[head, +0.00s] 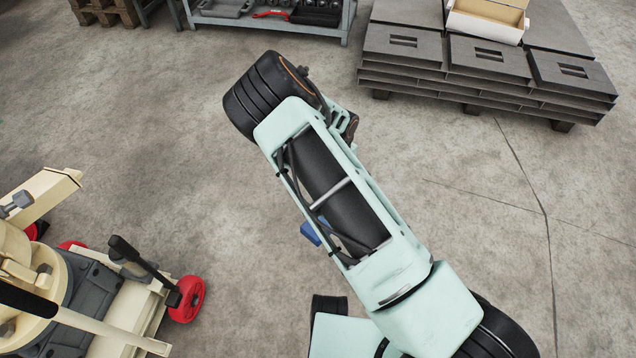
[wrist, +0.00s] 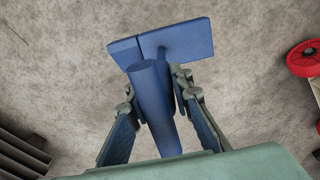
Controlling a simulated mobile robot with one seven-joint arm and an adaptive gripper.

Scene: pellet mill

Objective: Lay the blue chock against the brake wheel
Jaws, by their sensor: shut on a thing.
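The blue chock (wrist: 178,42) is in my gripper (wrist: 155,93). In the wrist view its round handle runs between the two fingers and its flat, angled blue plates show beyond the fingertips. In the head view only a small blue part of the chock (head: 311,233) shows beside my arm, and my gripper is hidden under the arm. A red wheel (head: 187,299) is on the near corner of the cream machine, below a black lever, left of the chock and apart from it. A red wheel also shows at the right edge of the wrist view (wrist: 302,59).
The cream machine (head: 128,318) fills the lower left, with a black lever (head: 139,262) sticking up. Bare concrete floor lies between it and my arm. A stack of grey slabs (head: 487,75) on a pallet stands at upper right, and a shelf (head: 270,22) at the top.

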